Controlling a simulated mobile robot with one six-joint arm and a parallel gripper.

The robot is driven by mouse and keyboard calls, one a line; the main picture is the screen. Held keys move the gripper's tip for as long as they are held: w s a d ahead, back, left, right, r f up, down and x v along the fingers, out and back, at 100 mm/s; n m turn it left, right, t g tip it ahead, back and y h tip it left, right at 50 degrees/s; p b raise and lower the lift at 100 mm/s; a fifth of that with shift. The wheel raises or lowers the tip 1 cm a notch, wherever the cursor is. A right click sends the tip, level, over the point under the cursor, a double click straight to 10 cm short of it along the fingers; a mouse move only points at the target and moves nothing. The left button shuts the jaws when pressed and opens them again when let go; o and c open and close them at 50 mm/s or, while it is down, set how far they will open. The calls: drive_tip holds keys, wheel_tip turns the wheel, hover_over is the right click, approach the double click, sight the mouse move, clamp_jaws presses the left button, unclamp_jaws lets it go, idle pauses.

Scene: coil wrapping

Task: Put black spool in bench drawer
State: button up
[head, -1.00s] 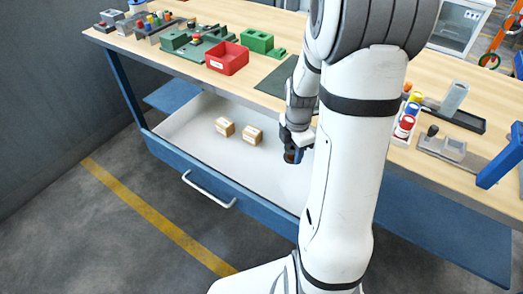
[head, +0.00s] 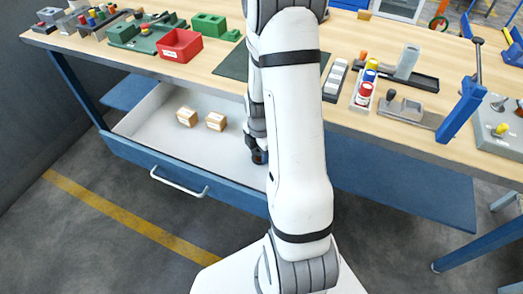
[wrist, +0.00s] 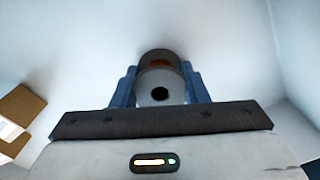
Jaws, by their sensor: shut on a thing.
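The bench drawer is pulled open below the bench top, with a white inside and a blue front panel (head: 130,156) with a pale handle. My gripper (head: 259,157) hangs at the drawer's right part, partly behind my arm. In the wrist view my gripper's blue fingers (wrist: 158,78) are shut on the spool (wrist: 145,91). The spool shows a grey near end with a dark hole, a brown band and a dark far rim. White drawer surfaces surround it. I cannot tell whether it touches the drawer floor. In the head view the spool is hidden.
Two small cardboard boxes (head: 187,117) (head: 216,121) sit in the drawer, left of my gripper. The drawer floor between them and the front is bare. The wooden bench top (head: 225,62) overhangs the drawer, with a red bin (head: 181,45) and other items on it.

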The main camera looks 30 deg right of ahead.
drive_tip(key=shift+f, duration=0.15)
drive_tip(key=o, duration=0.5)
drive_tip(key=shift+f, duration=0.1)
drive_tip(key=o, duration=0.5)
drive_tip(key=shift+c, duration=0.2)
wheel_tip(320, 180, up, 13)
drive_tip(key=s+a+r+m+t, duration=0.2)
drive_tip(key=s+a+r+m, duration=0.9)
drive_tip(key=m, duration=0.8)
drive_tip(key=shift+s+a+r+m+t+p, duration=0.35)
drive_tip(key=shift+s+r, duration=0.3)
drive_tip(key=shift+r, duration=0.25)
